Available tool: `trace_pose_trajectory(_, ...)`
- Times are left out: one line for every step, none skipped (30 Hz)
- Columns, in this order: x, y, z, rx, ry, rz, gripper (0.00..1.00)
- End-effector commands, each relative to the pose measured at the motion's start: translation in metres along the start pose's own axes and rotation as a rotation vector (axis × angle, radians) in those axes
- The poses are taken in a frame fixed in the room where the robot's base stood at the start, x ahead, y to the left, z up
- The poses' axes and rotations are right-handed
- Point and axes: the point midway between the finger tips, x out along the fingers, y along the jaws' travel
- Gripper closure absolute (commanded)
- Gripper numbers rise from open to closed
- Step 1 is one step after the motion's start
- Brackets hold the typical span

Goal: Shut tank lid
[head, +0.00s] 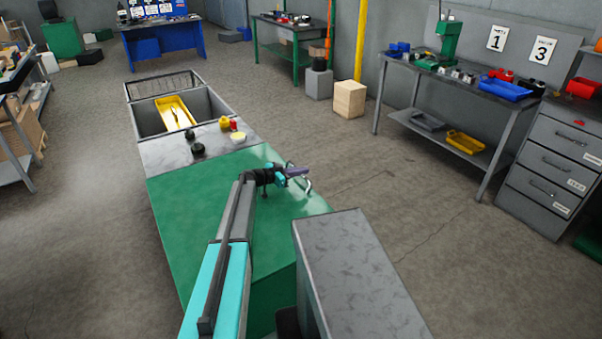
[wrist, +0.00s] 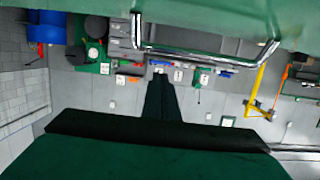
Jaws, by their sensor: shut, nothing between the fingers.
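A wide green panel (head: 200,215), which looks like the tank lid, lies about level with the grey worktop in the head view. I cannot tell whether there is a gap under it. A bright metal U-shaped handle (head: 309,185) stands at its right edge. In the wrist view the green surface (wrist: 210,10) fills the top edge, with the handle (wrist: 205,48) close in front. My gripper (head: 302,171) is shut and empty, just beside and above the handle. Its closed fingers show in the wrist view (wrist: 160,75), apart from the handle bar.
The grey worktop (head: 160,152) beyond the panel holds small dark, yellow and red items. Behind it a bin holds a yellow tray (head: 174,112). A workbench (head: 455,82) and drawer cabinet (head: 550,165) stand right. The floor between is clear.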

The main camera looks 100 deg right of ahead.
Motion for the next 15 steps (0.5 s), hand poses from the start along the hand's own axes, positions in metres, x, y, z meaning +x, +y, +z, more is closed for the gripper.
trace_pose_trajectory(-0.001, 0.001, -0.007, 0.000, 0.001, 0.002, 1.00)
trace_pose_trajectory(-0.001, 0.001, -0.009, 0.001, 0.002, 0.002, 1.00)
trace_pose_trajectory(-0.001, 0.002, -0.012, 0.001, 0.003, 0.003, 1.00)
trace_pose_trajectory(-0.004, 0.003, -0.010, 0.001, 0.003, 0.003, 1.00)
trace_pose_trajectory(-0.006, 0.003, -0.010, 0.001, 0.003, 0.003, 1.00)
trace_pose_trajectory(-0.010, 0.003, -0.012, 0.002, 0.004, 0.003, 1.00)
trace_pose_trajectory(-0.012, 0.003, -0.013, 0.002, 0.004, 0.003, 1.00)
trace_pose_trajectory(-0.015, 0.003, -0.014, 0.002, 0.004, 0.003, 1.00)
trace_pose_trajectory(-0.019, 0.003, -0.016, 0.002, 0.004, 0.003, 1.00)
trace_pose_trajectory(-0.022, 0.004, -0.017, 0.002, 0.004, 0.003, 1.00)
trace_pose_trajectory(-0.025, 0.004, -0.018, 0.002, 0.004, 0.004, 1.00)
trace_pose_trajectory(-0.030, 0.004, -0.020, 0.003, 0.005, 0.004, 1.00)
trace_pose_trajectory(-0.034, 0.004, -0.021, 0.003, 0.005, 0.004, 1.00)
trace_pose_trajectory(-0.038, 0.004, -0.023, 0.002, 0.005, 0.004, 1.00)
trace_pose_trajectory(-0.044, 0.004, -0.025, 0.002, 0.004, 0.003, 1.00)
